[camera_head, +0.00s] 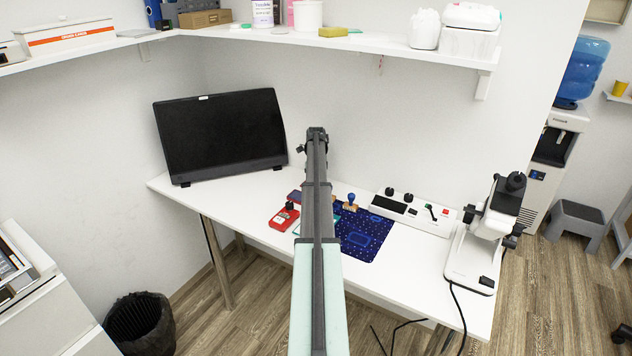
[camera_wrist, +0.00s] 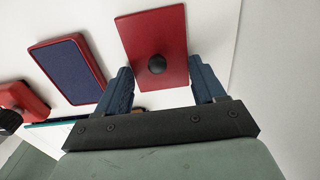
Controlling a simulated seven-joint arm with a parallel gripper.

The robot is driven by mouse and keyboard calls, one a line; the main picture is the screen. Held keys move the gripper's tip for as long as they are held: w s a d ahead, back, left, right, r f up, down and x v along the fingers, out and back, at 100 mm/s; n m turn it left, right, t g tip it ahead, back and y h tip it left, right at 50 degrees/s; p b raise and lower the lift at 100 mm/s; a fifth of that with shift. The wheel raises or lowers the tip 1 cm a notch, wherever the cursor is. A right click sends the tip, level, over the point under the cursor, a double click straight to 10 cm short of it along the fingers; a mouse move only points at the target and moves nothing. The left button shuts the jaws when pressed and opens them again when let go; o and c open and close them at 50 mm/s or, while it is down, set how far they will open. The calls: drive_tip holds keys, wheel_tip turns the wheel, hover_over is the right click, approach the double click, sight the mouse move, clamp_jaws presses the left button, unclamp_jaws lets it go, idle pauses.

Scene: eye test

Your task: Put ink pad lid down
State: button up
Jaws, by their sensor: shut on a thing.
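The ink pad lid (camera_wrist: 163,28) is a flat red plate with a black round knob. In the wrist view it sits between the two blue fingers of my gripper (camera_wrist: 160,66), which is shut on it. Its height over the table cannot be told. The ink pad (camera_wrist: 68,68), a dark blue pad in a red frame, lies uncovered to the left of the lid, apart from it. In the head view a corner of the pad (camera_head: 295,196) shows left of my arm; my arm hides the gripper and the lid.
A red device with a black knob (camera_head: 284,217) stands on the white table (camera_head: 240,215) left of my arm. A blue patterned mat (camera_head: 368,236), a blue-handled stamp (camera_head: 351,201), a control box (camera_head: 412,212) and a microscope (camera_head: 485,235) are to the right. A monitor (camera_head: 220,135) stands behind.

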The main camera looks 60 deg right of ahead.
drive_tip(key=o, duration=1)
wheel_tip(320, 180, up, 12)
drive_tip(key=shift+r, duration=0.1)
idle(0.5)
